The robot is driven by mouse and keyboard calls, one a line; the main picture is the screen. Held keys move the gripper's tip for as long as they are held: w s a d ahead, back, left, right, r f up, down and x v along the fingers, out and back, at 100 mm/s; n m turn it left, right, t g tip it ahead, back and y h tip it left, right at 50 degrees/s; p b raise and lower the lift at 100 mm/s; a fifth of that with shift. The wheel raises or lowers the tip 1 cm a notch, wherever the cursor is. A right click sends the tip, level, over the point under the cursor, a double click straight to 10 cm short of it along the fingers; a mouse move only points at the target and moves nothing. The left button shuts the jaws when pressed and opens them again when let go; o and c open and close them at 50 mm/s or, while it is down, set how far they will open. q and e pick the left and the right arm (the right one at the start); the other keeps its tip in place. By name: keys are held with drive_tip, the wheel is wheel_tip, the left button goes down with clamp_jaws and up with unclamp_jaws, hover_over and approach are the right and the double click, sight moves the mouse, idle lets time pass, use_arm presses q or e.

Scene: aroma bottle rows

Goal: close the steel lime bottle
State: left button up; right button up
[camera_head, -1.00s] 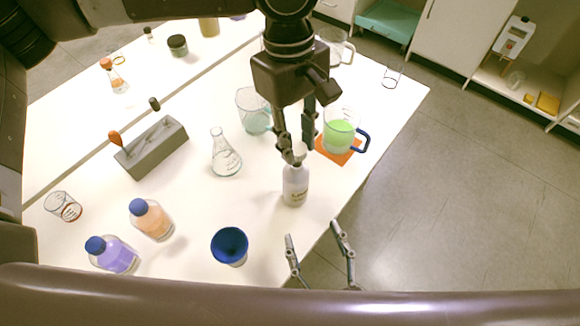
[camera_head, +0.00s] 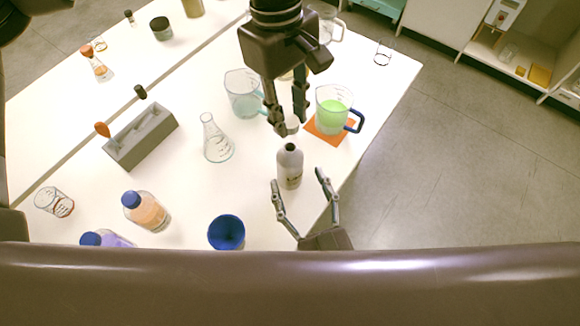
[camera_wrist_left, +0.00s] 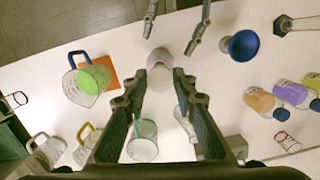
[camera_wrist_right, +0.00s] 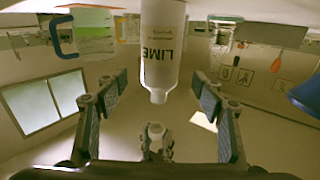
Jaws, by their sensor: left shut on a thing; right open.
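The steel lime bottle (camera_head: 289,168) is grey-white and stands upright on the white table near its right edge. Its LIME label (camera_wrist_right: 162,45) and bare neck show in the right wrist view. My left gripper (camera_head: 286,127) is above the bottle, shut on a small pale cap (camera_head: 292,125). In the right wrist view, the cap (camera_wrist_right: 155,131) is apart from the neck, with a gap between. My right gripper (camera_head: 300,182) is open, its fingers on either side of the bottle's lower part. Contact with the bottle cannot be told.
A beaker of green liquid (camera_head: 333,112) on an orange mat (camera_head: 320,133) stands just behind the bottle. A conical flask (camera_head: 216,142), a blue cup (camera_head: 226,232) and an orange bottle (camera_head: 147,212) are to the left. A grey rack (camera_head: 142,138) is further left.

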drive_tip(key=x, duration=0.5)
drive_tip(key=shift+w+a, duration=0.15)
drive_tip(key=shift+w, duration=0.25)
clamp_jaws()
use_arm(q)
hover_over(292, 149)
drive_tip(key=shift+w+a+f, duration=0.15)
drive_tip(key=shift+f, duration=1.1)
drive_tip(key=shift+w+a+f, duration=0.1)
drive_tip(key=shift+f, duration=1.15)
